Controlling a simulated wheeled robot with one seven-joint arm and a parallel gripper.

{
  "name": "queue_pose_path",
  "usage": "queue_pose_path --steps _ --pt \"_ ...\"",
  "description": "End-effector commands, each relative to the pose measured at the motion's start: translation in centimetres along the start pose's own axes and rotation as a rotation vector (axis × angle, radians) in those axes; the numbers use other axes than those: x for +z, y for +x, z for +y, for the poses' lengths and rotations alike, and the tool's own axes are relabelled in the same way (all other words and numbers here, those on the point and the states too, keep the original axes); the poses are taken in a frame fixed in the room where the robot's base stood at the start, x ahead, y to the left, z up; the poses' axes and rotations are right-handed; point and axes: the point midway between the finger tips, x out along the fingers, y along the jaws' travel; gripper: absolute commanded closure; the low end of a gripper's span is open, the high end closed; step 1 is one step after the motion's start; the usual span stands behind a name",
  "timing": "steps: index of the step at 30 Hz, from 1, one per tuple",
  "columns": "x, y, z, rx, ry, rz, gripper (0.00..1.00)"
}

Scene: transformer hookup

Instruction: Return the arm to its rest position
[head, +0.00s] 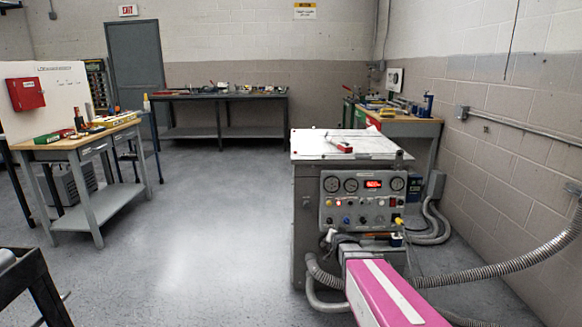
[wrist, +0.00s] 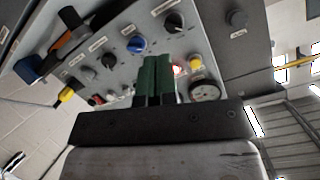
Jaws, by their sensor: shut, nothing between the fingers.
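My gripper (wrist: 157,58) shows in the wrist view as two green fingers pressed together, with nothing between them. They point toward the grey control panel (wrist: 118,50); I cannot tell the exact gap. A blue knob (wrist: 136,45), a black knob (wrist: 174,22), a lit red lamp (wrist: 179,71) and a yellow button (wrist: 196,61) surround the fingertips in that view. In the head view the panel (head: 341,214) is on the front of a grey cabinet (head: 305,205), with gauges and a lit red display (head: 373,184).
A flexible conduit (head: 520,262) runs from the cabinet to the right wall. A red-handled tool (head: 338,143) lies on the cabinet top. Workbenches stand at left (head: 75,147), back (head: 222,95) and behind the cabinet (head: 420,127). The floor (head: 200,230) left of the cabinet is clear.

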Motion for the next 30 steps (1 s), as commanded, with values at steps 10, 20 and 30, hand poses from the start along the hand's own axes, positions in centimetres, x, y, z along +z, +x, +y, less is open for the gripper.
queue_pose_path --steps 10,20,30 --pt "7.4 -11.3 2.6 0.172 -0.188 -0.593 1.00" --pt "11.4 -22.7 3.6 0.205 -0.311 -1.071 1.00" --pt "11.9 -24.7 3.7 0.202 -0.330 -1.164 1.00"
